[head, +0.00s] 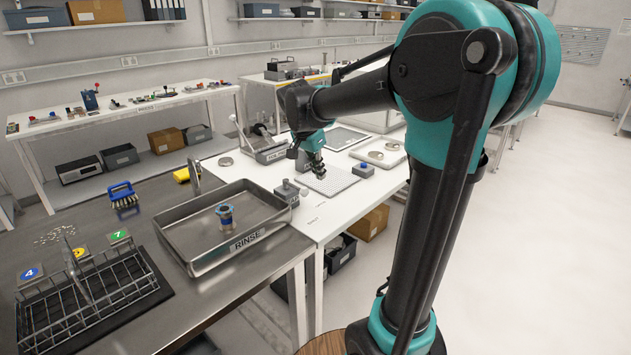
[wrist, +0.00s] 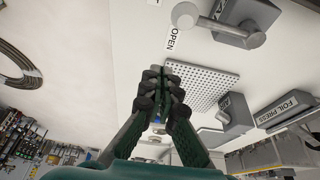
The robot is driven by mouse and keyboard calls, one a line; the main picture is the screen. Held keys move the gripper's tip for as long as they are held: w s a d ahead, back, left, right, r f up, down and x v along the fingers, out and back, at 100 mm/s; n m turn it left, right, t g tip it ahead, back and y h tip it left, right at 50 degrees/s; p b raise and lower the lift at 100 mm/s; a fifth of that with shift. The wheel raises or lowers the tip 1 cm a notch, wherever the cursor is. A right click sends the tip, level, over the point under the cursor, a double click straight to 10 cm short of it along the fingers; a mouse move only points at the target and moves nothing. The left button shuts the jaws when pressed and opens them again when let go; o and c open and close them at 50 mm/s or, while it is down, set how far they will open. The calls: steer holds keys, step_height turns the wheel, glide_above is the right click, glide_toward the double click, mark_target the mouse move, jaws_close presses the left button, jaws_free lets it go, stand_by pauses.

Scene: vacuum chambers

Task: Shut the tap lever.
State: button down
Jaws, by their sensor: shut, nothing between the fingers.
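The tap lever (wrist: 220,28) is a grey bar with a round knob end, at the top right of the wrist view. It joins a grey block (wrist: 248,14), and a label reading OPEN (wrist: 173,38) lies beside its knob end. In the head view the small grey block with a knob (head: 287,190), by the right end of the rinse tray, looks like the same tap. My gripper (head: 318,174) is shut and empty above the white bench, to the right of that block. Its closed fingers also show in the wrist view (wrist: 162,78), apart from the lever.
A white perforated plate (head: 338,182) lies beneath and beside my gripper. The metal RINSE tray (head: 215,247) holds a blue-topped fitting (head: 225,216). The white bench front is mostly clear.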

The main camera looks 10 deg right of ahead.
steer(key=v, duration=0.8)
steer(key=shift+a, duration=0.25)
steer(key=shift+w+r, duration=0.1)
steer(key=shift+r, duration=0.05)
